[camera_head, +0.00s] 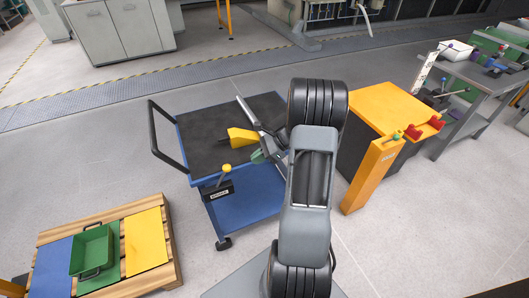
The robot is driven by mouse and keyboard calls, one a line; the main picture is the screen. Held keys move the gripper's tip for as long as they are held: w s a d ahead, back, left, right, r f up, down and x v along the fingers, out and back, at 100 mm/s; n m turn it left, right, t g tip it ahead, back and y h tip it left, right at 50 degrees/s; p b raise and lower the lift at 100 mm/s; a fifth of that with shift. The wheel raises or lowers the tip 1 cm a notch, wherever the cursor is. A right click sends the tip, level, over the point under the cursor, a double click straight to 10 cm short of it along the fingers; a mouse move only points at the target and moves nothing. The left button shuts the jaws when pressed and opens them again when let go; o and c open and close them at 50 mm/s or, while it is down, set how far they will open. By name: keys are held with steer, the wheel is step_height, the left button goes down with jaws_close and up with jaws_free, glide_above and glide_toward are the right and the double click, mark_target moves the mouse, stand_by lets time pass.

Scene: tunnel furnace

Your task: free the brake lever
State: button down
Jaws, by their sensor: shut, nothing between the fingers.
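The blue cart (250,195) with a dark top stands in the middle, with a black push handle (165,140) on its left. The brake lever (224,174) has a yellow knob and rises from a black labelled bracket (217,192) on the cart's near edge. The lever leans slightly. My gripper (262,143) is over the right part of the cart top, up and to the right of the knob and apart from it. It is shut and empty. A yellow piece (242,137) shows beside it; I cannot tell whether it rests on the cart. My arm hides the cart's right side.
A wooden pallet (172,265) with blue, green and yellow panels and a green tray (92,251) lies at lower left. An orange-topped cabinet (390,105) with an orange post (370,175) stands right of my arm. A grey bench (470,80) is beyond. Floor left of the cart is clear.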

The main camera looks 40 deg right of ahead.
mark_target(223, 176)
steer(key=x, duration=0.3)
steer(key=shift+a+f, duration=0.15)
steer(key=shift+w+a+r, duration=0.1)
steer(key=shift+w+a, duration=0.2)
steer(key=shift+a, duration=0.35)
steer(key=shift+w+a+r, duration=0.1)
steer(key=shift+w+a, duration=0.2)
steer(key=shift+a, duration=0.35)
steer(key=shift+w+a+r, duration=0.1)
steer(key=shift+w+a, duration=0.2)
steer(key=shift+a, duration=0.35)
steer(key=shift+r+p, duration=0.1)
steer(key=shift+p, duration=0.2)
